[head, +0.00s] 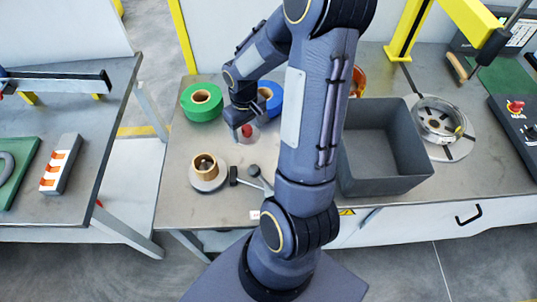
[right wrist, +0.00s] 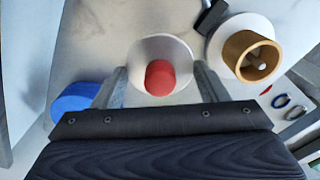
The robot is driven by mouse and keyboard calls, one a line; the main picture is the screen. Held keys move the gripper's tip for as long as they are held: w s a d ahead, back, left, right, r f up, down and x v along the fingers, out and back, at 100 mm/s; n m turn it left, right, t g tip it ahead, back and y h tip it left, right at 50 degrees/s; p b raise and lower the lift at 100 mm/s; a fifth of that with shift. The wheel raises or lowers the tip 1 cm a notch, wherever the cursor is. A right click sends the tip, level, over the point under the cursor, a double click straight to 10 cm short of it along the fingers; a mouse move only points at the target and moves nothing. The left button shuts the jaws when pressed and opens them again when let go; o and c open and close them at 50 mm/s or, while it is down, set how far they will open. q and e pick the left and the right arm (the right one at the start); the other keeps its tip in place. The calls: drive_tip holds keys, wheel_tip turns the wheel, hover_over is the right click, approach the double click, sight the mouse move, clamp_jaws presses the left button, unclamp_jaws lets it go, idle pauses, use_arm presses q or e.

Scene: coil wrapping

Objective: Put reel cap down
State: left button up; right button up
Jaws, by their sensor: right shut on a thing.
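The reel cap (right wrist: 172,46) is a pale disc with a red knob (right wrist: 160,78) at its middle. It shows between the two fingers of my right gripper (right wrist: 160,85), which is shut on it. In the head view my right gripper (head: 244,128) points down over the table, with the red knob just below it. I cannot tell whether the cap touches the table. The reel base, a pale disc with a brown core (head: 205,166), stands nearer and to the left; its core (right wrist: 250,56) also shows at the right of the wrist view. My left gripper is not in view.
A green roll (head: 202,102) and a blue roll (head: 270,98) lie behind. A grey bin (head: 385,150) stands right of my arm, with a metal ring fixture (head: 440,120) beyond it. A dark-handled tool (head: 253,172) lies by the reel base.

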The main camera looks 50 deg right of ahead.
drive_tip(key=s+d+f+m, duration=0.1)
drive_tip(key=f, duration=0.1)
drive_tip(key=s+d+f+m, duration=0.1)
drive_tip(key=s+d+f, duration=0.2)
drive_tip(key=d, duration=0.1)
drive_tip(key=shift+s+d+f+m+b, duration=0.2)
drive_tip(key=shift+f+m+b, duration=0.15)
drive_tip(key=shift+f+m, duration=0.05)
drive_tip(key=shift+f, duration=2.3)
drive_tip(key=shift+f, duration=0.15)
drive_tip(key=o, duration=1.1)
